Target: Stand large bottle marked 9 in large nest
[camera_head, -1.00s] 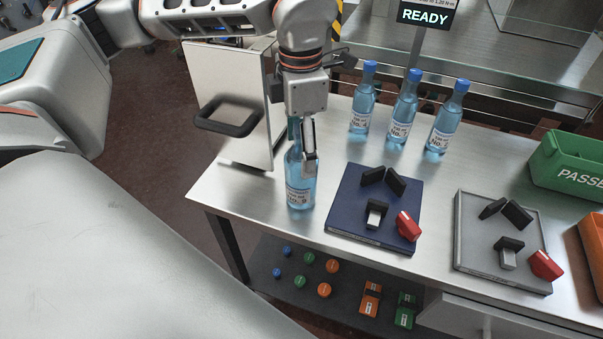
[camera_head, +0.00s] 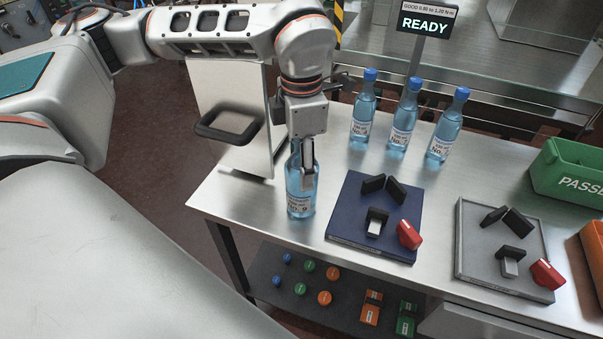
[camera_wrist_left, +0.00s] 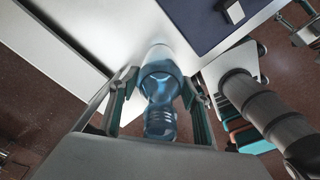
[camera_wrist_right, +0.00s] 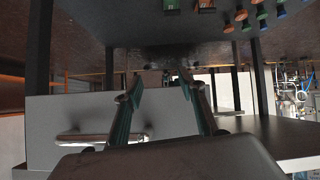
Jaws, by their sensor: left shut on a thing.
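A blue bottle (camera_head: 298,197) marked No. 9 stands upright near the table's left end. My left gripper (camera_head: 307,172) points down and is shut on the bottle's upper part, hiding its cap. In the left wrist view the bottle (camera_wrist_left: 160,85) is between the fingers. Two nests with black blocks and a red clamp lie to the right: a dark blue one (camera_head: 345,232) and a grey one (camera_head: 470,262). Which is the large one, I cannot tell. My right gripper (camera_wrist_right: 160,90) is open and empty, facing the area under the table.
Three similar blue-capped bottles (camera_head: 403,120) stand behind the blue nest. A green bin (camera_head: 570,180) and an orange bin (camera_head: 594,250) are at the right. Bare tabletop separates the nests.

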